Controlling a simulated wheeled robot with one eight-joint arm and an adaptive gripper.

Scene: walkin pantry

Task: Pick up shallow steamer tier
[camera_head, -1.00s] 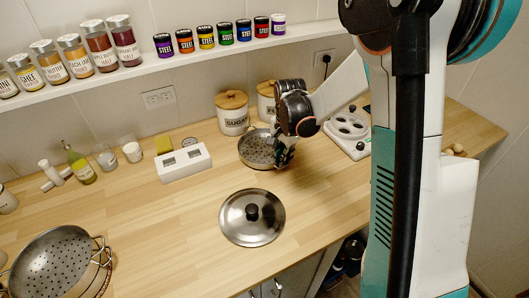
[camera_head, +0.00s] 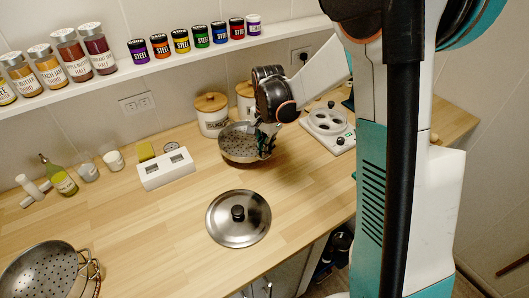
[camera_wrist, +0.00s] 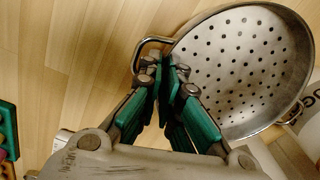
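The shallow steamer tier (camera_head: 238,143) is a round metal pan with a perforated base and loop handles. It is in front of the canisters at the back of the counter, and it looks slightly tilted and raised off the wood. My gripper (camera_head: 267,140) is at its right side. In the wrist view, the tier (camera_wrist: 240,65) fills the upper right, with one handle (camera_wrist: 148,50) beside the fingertips. My gripper (camera_wrist: 170,75) is closed on the near rim by that handle. The fingers hide the exact contact.
A deeper perforated pan (camera_head: 40,272) stands at the front left. A lid (camera_head: 238,218) lies mid-counter. Bare wood lies left of the lid.

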